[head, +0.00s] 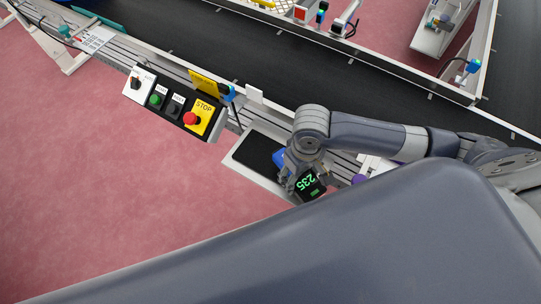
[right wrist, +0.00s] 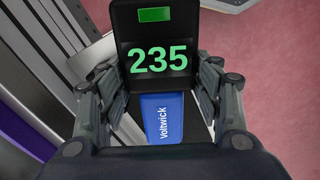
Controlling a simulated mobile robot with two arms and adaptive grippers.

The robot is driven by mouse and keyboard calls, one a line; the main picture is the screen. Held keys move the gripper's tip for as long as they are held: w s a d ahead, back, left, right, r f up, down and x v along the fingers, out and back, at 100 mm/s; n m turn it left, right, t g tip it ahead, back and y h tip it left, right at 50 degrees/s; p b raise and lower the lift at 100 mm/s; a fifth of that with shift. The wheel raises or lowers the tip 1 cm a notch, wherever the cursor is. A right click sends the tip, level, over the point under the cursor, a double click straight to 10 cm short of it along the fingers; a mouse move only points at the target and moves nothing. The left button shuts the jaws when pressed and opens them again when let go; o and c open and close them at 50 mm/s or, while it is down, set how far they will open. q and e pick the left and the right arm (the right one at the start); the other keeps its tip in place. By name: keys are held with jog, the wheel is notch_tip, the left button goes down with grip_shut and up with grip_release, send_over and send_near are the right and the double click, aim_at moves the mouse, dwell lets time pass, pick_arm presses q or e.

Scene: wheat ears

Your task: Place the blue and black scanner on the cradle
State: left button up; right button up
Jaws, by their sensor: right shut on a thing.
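The blue and black scanner (head: 310,185) is in my right gripper (head: 296,177), with its green "235" display facing up. In the right wrist view, the scanner's blue handle (right wrist: 163,118), marked "Voltwick", lies between the two fingers (right wrist: 161,100), with its black display head beyond. The gripper is shut on it. Scanner and gripper are over the near right edge of a pale tray with a black inset (head: 257,152). I cannot tell for sure whether this tray is the cradle, nor whether the scanner touches it. My left gripper is not in view.
A control box with a red stop button (head: 191,118) stands left of the tray on the conveyor's rail. A blue-tipped sensor (head: 228,94) and a white plate (head: 254,94) rise behind. The black conveyor belt (head: 290,60) runs beyond. The pink floor (head: 110,190) at left is clear.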

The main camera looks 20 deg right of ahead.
aim_at(279, 157)
jog(key=w+a, duration=0.1)
jog(key=w, duration=0.1)
jog(key=w+a, duration=0.1)
jog(key=w, duration=0.1)
jog(key=w+a, duration=0.1)
jog(key=w, duration=0.2)
jog(key=shift+f, duration=0.2)
jog(key=w, duration=0.1)
jog(key=w+a, duration=0.1)
jog(key=w, duration=0.1)
jog(key=w+a, duration=0.1)
jog(key=w, duration=0.1)
jog(key=shift+w+a+f, duration=0.15)
jog(key=shift+a+f, duration=0.05)
jog(key=shift+f, duration=0.1)
jog(key=shift+w+a, duration=0.2)
jog(key=shift+w, duration=0.3)
notch_tip(279, 157, down, 3)
jog(key=shift+w+f, duration=0.1)
jog(key=shift+f, duration=0.05)
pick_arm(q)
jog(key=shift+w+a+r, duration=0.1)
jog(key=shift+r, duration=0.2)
pick_arm(e)
jog(key=shift+f, duration=0.2)
jog(key=shift+f, duration=0.1)
jog(key=o, duration=1.2)
